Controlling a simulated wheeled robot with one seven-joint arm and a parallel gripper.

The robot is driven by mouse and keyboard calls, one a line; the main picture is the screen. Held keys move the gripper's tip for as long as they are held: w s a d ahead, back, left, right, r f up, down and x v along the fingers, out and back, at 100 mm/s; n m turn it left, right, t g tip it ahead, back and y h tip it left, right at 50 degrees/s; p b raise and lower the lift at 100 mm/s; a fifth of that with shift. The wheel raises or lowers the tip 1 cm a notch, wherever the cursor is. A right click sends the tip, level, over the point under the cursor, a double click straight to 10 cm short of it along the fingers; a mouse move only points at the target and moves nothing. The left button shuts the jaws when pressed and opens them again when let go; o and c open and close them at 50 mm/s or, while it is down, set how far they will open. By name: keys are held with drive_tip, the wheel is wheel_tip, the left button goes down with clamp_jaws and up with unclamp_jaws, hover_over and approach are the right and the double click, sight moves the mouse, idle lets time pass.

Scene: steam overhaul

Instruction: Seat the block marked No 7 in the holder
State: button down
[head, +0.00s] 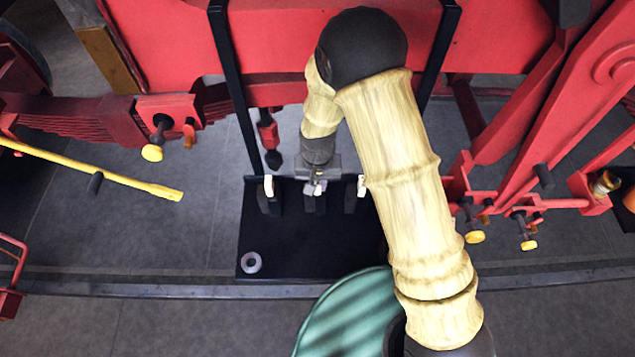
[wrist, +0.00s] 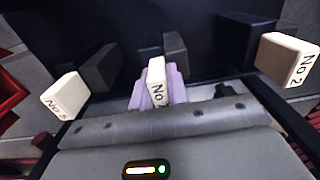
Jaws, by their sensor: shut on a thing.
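My gripper (head: 315,187) is over the black board (head: 290,240), between two pale blocks. In the wrist view its lilac fingers (wrist: 158,88) are shut on a pale upright block (wrist: 156,72). "No" shows on its face; the digit below is mostly hidden. A block marked No 5 (wrist: 65,97) is at the left and a block marked No 2 (wrist: 287,58) at the right, both apart from the fingers. Dark upright pieces (wrist: 102,66) stand behind the blocks. I cannot tell which part is the holder, or whether the held block touches anything below.
A grey ring (head: 251,262) lies at the board's front left. A black frame (head: 232,90) rises in front of red machinery (head: 160,45). A yellow-handled rod (head: 130,182) reaches in from the left. A green round surface (head: 345,315) is at the front. The board's front middle is clear.

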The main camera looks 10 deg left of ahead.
drive_tip(key=shift+r+p, duration=1.05)
drive_tip(key=shift+r, duration=0.5)
drive_tip(key=shift+a+f, duration=0.1)
idle(0.4)
